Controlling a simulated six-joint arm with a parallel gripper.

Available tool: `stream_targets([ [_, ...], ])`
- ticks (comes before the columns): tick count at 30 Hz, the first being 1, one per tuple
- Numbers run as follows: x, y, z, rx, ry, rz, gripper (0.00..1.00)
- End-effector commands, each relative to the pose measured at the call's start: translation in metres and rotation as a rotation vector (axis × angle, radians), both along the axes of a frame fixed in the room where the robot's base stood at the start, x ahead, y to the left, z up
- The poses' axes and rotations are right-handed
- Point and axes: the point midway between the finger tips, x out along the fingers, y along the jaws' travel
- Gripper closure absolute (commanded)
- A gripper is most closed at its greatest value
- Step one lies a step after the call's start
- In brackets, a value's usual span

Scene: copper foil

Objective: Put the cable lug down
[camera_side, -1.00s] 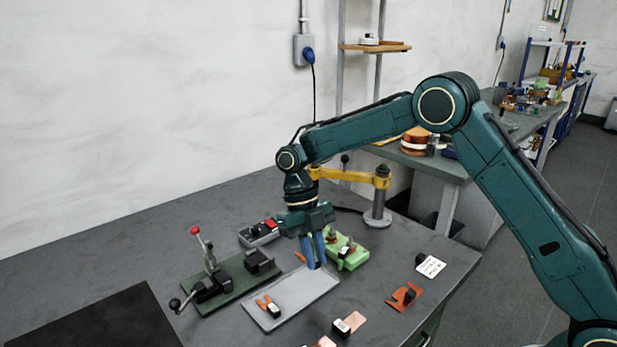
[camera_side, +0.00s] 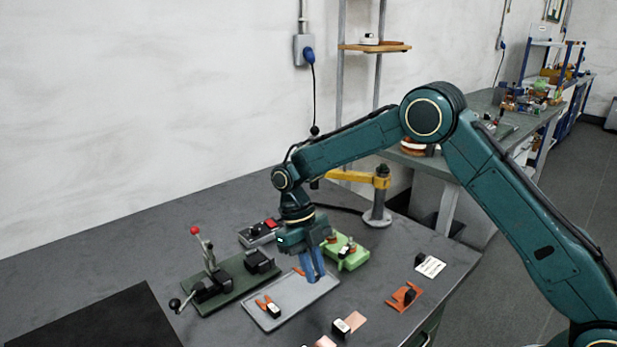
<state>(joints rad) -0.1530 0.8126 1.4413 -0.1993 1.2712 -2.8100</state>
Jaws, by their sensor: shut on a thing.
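My gripper (camera_side: 313,279) has its blue fingers pointing down over the far right part of the grey tray (camera_side: 293,306). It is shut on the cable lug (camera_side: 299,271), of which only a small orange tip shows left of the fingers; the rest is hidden. I cannot tell whether the lug touches the tray. Another orange forked lug with a dark, white-faced block (camera_side: 272,310) lies at the tray's near left end.
Left of the tray stands a dark green base with a red-knobbed lever press (camera_side: 205,285). Behind are a grey box with a red button (camera_side: 260,232) and a green fixture (camera_side: 347,252). An orange piece (camera_side: 404,296) and copper piece (camera_side: 355,320) lie right and in front.

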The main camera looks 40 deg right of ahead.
Motion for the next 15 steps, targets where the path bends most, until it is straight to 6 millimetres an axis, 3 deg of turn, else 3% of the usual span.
stream_targets([
  [7, 0.0, 0.0, -0.006, 0.0, 0.001, 0.0, 1.0],
  [15, 0.0, 0.0, -0.034, 0.0, 0.001, 0.0, 1.0],
])
